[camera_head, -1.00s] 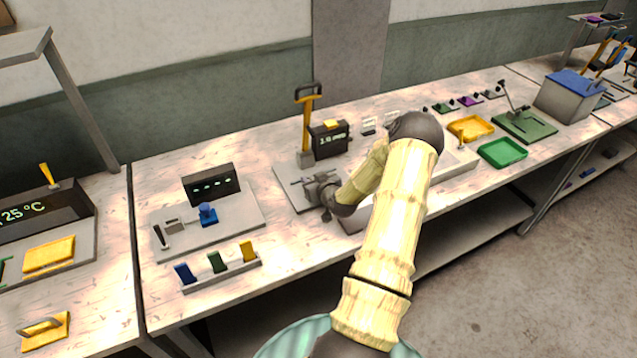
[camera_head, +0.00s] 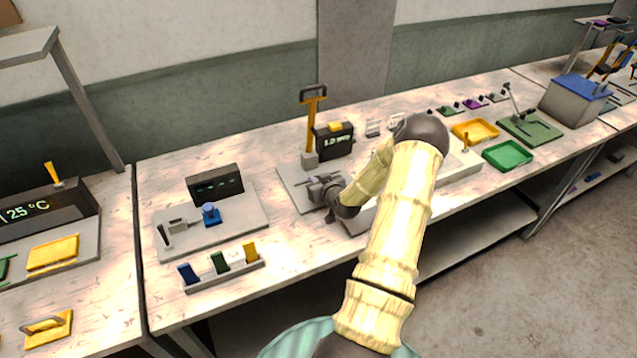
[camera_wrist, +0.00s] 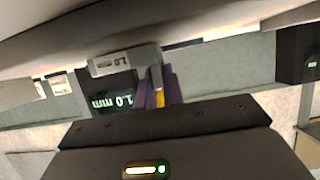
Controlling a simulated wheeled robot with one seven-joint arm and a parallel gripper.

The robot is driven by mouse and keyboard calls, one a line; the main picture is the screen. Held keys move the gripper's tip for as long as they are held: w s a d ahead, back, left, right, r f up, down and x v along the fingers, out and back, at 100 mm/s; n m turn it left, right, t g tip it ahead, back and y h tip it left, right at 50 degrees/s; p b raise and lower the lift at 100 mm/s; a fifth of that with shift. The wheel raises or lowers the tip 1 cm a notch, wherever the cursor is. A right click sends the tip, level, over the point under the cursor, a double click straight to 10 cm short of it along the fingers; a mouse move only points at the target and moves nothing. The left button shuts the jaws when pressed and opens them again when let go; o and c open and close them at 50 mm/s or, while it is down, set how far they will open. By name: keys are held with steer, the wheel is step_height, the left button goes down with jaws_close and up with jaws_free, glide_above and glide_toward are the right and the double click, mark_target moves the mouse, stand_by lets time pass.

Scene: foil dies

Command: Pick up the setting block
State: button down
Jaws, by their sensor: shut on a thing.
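The setting block (camera_wrist: 125,61) is a small light-grey block marked "1.0 mm". It shows upper left of the middle in the wrist view. My gripper (camera_head: 319,187) is shut on it, above the grey base plate (camera_head: 290,178) of the gauge station in the head view. At that size I cannot make out the block in the head view. The gripper's dark body (camera_wrist: 165,140) fills the lower part of the wrist view. A black display (camera_wrist: 110,103) reading "1.0 mm" is behind the block.
The station's yellow-handled upright (camera_head: 311,125) and its display (camera_head: 334,141) stand just behind my gripper. A rack (camera_head: 222,273) with blue, green and yellow pieces lies front left. Yellow (camera_head: 476,130) and green (camera_head: 508,154) trays are to the right.

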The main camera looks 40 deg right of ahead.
step_height(320, 180, up, 10)
steer(key=shift+b, duration=1)
steer(key=shift+f, duration=0.1)
